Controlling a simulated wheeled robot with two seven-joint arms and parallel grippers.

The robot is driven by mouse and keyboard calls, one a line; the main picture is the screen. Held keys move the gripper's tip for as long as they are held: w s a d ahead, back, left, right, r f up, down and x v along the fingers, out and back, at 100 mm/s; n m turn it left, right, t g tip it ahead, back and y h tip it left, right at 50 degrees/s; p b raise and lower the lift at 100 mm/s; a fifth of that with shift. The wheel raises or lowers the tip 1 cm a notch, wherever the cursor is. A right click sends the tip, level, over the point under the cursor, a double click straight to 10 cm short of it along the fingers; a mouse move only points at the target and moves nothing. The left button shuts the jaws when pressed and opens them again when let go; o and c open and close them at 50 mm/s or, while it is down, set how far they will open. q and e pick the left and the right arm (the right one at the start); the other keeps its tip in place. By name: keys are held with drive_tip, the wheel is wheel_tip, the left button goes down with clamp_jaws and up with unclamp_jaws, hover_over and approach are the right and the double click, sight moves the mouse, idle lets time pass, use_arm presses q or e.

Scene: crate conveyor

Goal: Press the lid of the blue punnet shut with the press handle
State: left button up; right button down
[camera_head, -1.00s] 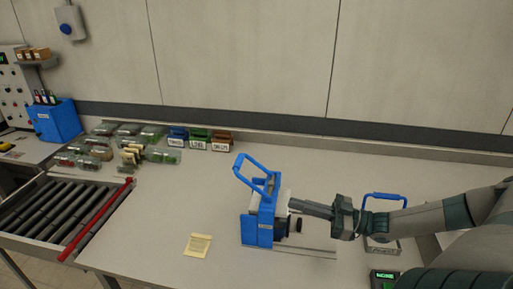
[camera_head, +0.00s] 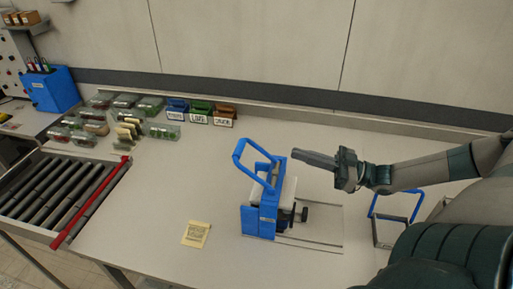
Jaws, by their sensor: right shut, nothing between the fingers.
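The press (camera_head: 262,218) is a blue device standing on the bench in the middle of the view. Its blue loop-shaped press handle (camera_head: 239,150) is raised and tilts up to the left. A pale part and a dark knob (camera_head: 304,214) show on its right side. My right gripper (camera_head: 296,155) is shut and empty, to the right of the handle and apart from it, pointing left. I cannot make out the blue punnet or its lid; the inside of the press is mostly hidden. My left gripper is not in view.
Rails (camera_head: 325,244) run right from the press. A blue-handled frame (camera_head: 383,230) stands partly behind my right arm. A yellow note (camera_head: 196,234) lies left of the press. Several clear punnets (camera_head: 150,106) and labelled bins (camera_head: 200,115) stand back left, beyond a roller conveyor (camera_head: 50,200) with a red bar.

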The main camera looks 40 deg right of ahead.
drive_tip(key=f+b+x, duration=0.2)
drive_tip(key=b+x, duration=0.4)
drive_tip(key=x, duration=0.7)
drive_tip(key=shift+w+f, duration=0.15)
drive_tip(key=shift+f, duration=0.2)
idle(0.5)
drive_tip(key=shift+a, duration=0.1)
